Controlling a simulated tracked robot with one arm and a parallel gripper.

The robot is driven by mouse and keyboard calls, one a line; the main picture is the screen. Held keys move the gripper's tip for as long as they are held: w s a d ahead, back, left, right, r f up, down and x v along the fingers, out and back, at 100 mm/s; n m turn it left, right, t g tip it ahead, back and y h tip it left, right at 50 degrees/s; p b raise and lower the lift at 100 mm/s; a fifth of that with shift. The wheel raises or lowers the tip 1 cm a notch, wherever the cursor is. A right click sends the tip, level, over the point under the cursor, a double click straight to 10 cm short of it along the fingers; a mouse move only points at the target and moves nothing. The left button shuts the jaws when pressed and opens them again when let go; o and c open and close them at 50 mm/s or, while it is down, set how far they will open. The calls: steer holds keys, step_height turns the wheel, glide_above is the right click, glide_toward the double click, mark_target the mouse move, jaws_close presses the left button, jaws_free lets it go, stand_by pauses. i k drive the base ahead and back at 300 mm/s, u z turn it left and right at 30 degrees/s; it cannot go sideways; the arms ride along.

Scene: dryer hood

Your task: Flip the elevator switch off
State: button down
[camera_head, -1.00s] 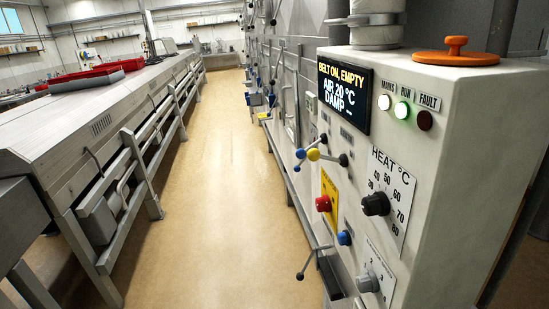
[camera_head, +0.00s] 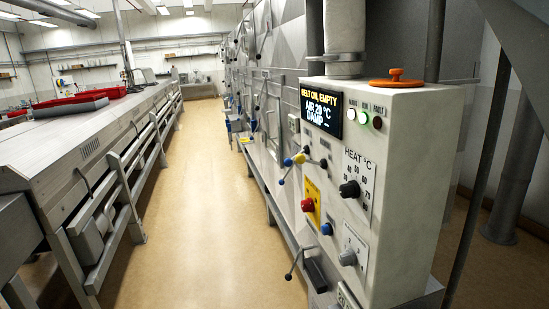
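No switch labelled as the elevator switch can be made out. A white control box (camera_head: 405,150) stands right of centre. Its screen (camera_head: 321,111) reads "BELT ON, EMPTY, AIR 20 °C, DAMP". On its front are a red knob (camera_head: 307,205) on a yellow plate, a blue button (camera_head: 326,229), a black heat dial (camera_head: 349,189) and a grey dial (camera_head: 347,257). A small plate (camera_head: 346,299) at the bottom is cut off by the picture edge. The white and green lamps glow; the fault lamp is dark. My gripper is not in view.
A long metal bench with rails (camera_head: 100,150) runs along the left, with red trays (camera_head: 72,105) on it. Handled levers (camera_head: 296,161) stick out from the hood side. A clear tan floor aisle (camera_head: 195,190) lies between. Dark posts (camera_head: 480,170) stand at the right.

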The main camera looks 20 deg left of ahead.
mark_target(300, 159)
steer(key=z, duration=0.15)
steer(key=i, duration=0.95)
steer(key=u, duration=0.1)
